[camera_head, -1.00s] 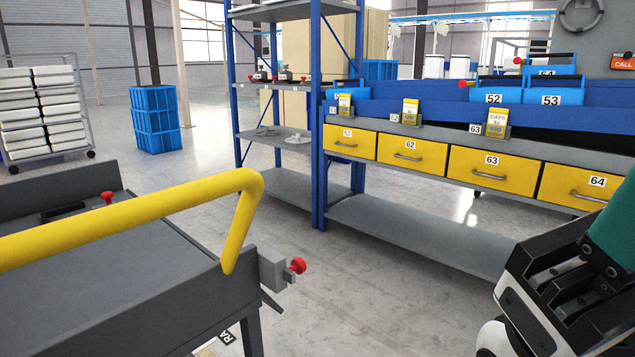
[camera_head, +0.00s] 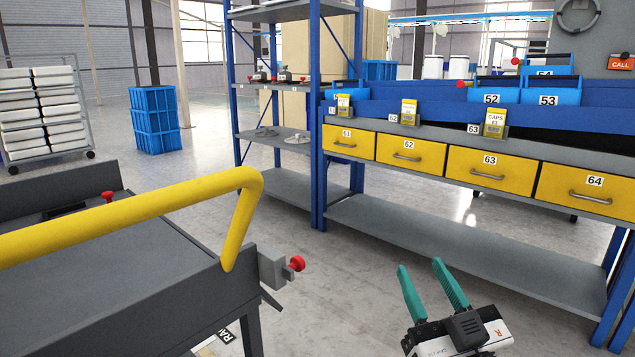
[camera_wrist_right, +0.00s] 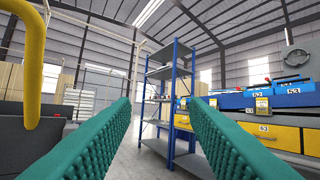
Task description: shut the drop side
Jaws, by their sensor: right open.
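A dark grey cart (camera_head: 130,290) with a thick yellow handle bar (camera_head: 120,212) fills the lower left of the head view. A red knob (camera_head: 296,264) on a grey latch block sticks out from its near right corner, and a dark flap edge shows just below. A second red knob (camera_head: 107,196) sits by the far panel (camera_head: 60,187). I cannot tell which panel is the drop side. My right gripper (camera_head: 421,266) has green fingers spread apart and empty, right of the cart and clear of it. The right wrist view shows the yellow bar (camera_wrist_right: 33,70) at left. My left gripper is not visible.
A blue-framed shelf rack (camera_head: 316,120) stands behind the cart. A bench with yellow drawers (camera_head: 490,168) and a low grey shelf (camera_head: 430,240) runs along the right. A blue crate stack (camera_head: 155,120) stands at the back left. Grey floor lies open between cart and bench.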

